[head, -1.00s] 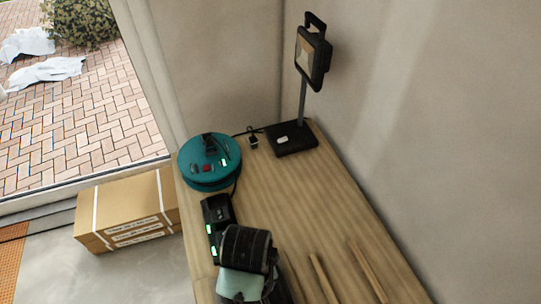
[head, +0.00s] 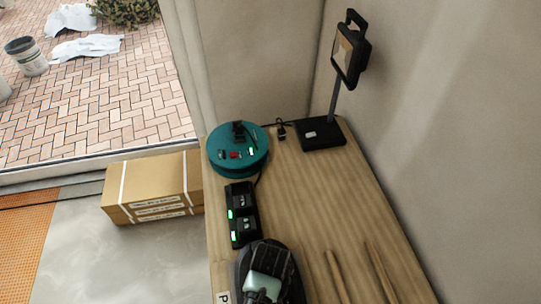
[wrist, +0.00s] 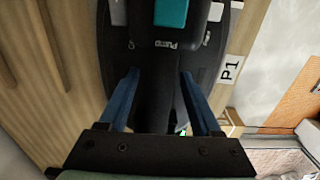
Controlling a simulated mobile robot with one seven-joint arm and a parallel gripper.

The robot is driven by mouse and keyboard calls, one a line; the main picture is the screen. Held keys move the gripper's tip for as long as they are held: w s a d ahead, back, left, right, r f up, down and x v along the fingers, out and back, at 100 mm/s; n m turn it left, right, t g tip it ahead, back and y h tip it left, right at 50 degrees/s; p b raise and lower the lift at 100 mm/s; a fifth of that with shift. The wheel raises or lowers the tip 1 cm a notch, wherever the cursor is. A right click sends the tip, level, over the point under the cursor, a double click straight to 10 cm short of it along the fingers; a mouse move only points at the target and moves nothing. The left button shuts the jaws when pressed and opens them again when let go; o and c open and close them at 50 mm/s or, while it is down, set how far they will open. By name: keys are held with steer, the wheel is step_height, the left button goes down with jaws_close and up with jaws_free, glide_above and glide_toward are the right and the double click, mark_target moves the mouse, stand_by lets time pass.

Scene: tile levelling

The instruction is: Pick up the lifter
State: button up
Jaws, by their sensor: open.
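The lifter (wrist: 118,48) is a black tool with a teal part and the word "Pump" on it, lying on the wooden worktop beside a "P1" label. It fills the upper middle of the wrist view. My gripper (wrist: 160,80) is open, its two blue fingers on either side of the lifter's narrow black middle part. I cannot tell whether the fingers touch it.
On the worktop (head: 300,190) stand a teal cable reel (head: 237,160), a black charger (head: 242,214) with green lights and a work lamp (head: 322,134). Wooden strips (head: 338,277) lie at right. A wall closes the right side. A cardboard box (head: 150,187) stands on the floor at left.

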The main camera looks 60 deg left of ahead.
steer(key=shift+f, duration=0.3)
stand_by(0.5)
jaws_close()
stand_by(0.3)
